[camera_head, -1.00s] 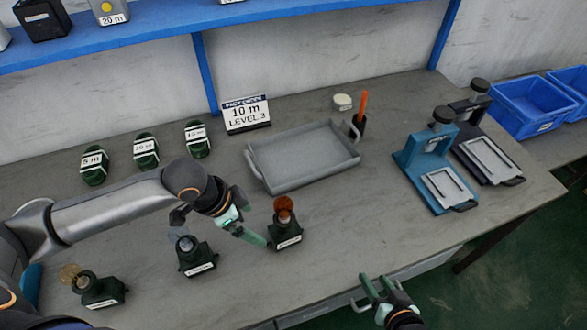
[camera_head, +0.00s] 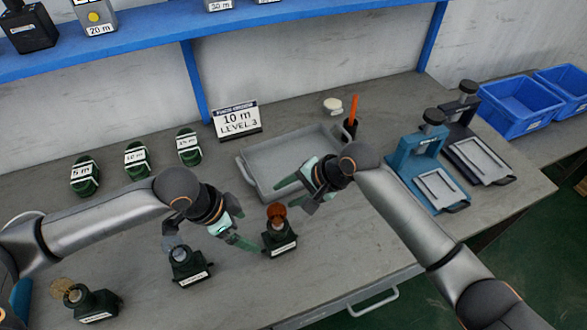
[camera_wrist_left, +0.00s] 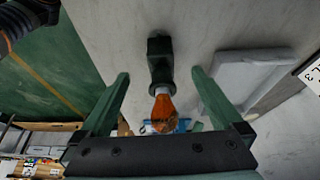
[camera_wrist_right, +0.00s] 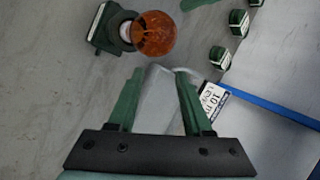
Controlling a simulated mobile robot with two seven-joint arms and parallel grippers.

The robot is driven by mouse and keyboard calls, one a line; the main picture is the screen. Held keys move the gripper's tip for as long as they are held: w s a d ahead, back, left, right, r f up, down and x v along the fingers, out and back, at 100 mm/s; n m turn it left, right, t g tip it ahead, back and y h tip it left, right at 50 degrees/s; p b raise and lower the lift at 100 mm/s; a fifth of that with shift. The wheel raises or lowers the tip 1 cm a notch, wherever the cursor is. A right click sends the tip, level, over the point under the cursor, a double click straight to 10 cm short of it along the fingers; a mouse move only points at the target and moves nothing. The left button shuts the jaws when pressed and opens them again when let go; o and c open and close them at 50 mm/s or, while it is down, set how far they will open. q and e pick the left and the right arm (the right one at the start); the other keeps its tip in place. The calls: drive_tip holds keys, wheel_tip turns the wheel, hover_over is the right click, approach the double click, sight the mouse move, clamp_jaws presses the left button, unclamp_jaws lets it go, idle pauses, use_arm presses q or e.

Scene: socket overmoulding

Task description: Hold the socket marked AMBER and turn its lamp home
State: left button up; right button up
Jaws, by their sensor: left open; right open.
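A dark green socket (camera_head: 281,241) with an amber lamp (camera_head: 277,214) in its top stands upright on the bench; its label is too small to read. My left gripper (camera_head: 243,236) is open and low, left of this socket. In the left wrist view the socket (camera_wrist_left: 160,60) and orange lamp (camera_wrist_left: 161,112) appear between its spread fingers; contact cannot be told. My right gripper (camera_head: 293,193) is open and empty, above and slightly right of the lamp. In the right wrist view the lamp (camera_wrist_right: 153,33) and socket (camera_wrist_right: 106,28) lie beyond its fingertips.
Two more sockets, one with a greyish lamp (camera_head: 187,268) and one with a pale yellow lamp (camera_head: 92,302), stand to the left. A grey tray (camera_head: 245,172), a 10 m LEVEL 3 sign (camera_head: 237,120), several green labelled pieces (camera_head: 136,160) and a blue press (camera_head: 415,160) are farther back.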

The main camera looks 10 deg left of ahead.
sight(265, 241)
use_arm(q)
drive_tip(key=x, duration=1.2)
drive_tip(key=shift+f, duration=0.2)
use_arm(e)
wheel_tip(265, 241, up, 10)
drive_tip(key=s+d+m+g+h, duration=0.1)
drive_tip(key=s+m+g+h, duration=0.1)
drive_tip(key=m+g+h, duration=0.2)
drive_tip(key=shift+d+r+m, duration=0.2)
drive_tip(key=shift+r+m, duration=0.05)
drive_tip(key=shift+m, duration=0.25)
